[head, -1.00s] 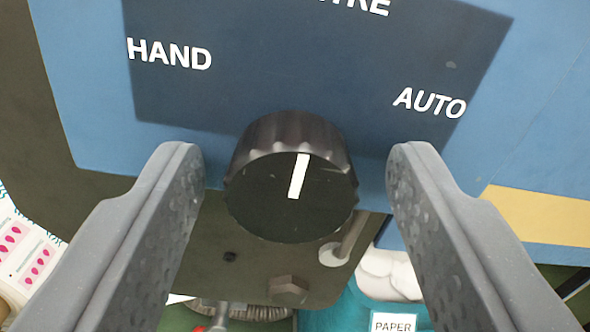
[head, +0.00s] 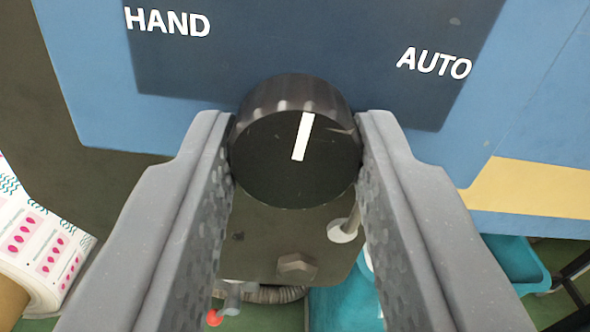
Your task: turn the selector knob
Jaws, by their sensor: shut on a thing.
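The black selector knob (head: 290,168) stands out from a dark label plate (head: 300,50) on a blue panel. Its rim is fluted, and a white line on its face points up, leaning slightly right. The word HAND (head: 167,21) is at upper left and AUTO (head: 434,63) at upper right; the line lies between them. My gripper (head: 295,150) has one finger against each side of the knob and is shut on it. The fingers' dimpled inner pads face each other, and below the knob the space between them is empty.
A teal bin (head: 515,268) is at lower right. A printed label roll (head: 38,240) is at lower left. A yellow stripe (head: 530,188) crosses the panel's right side.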

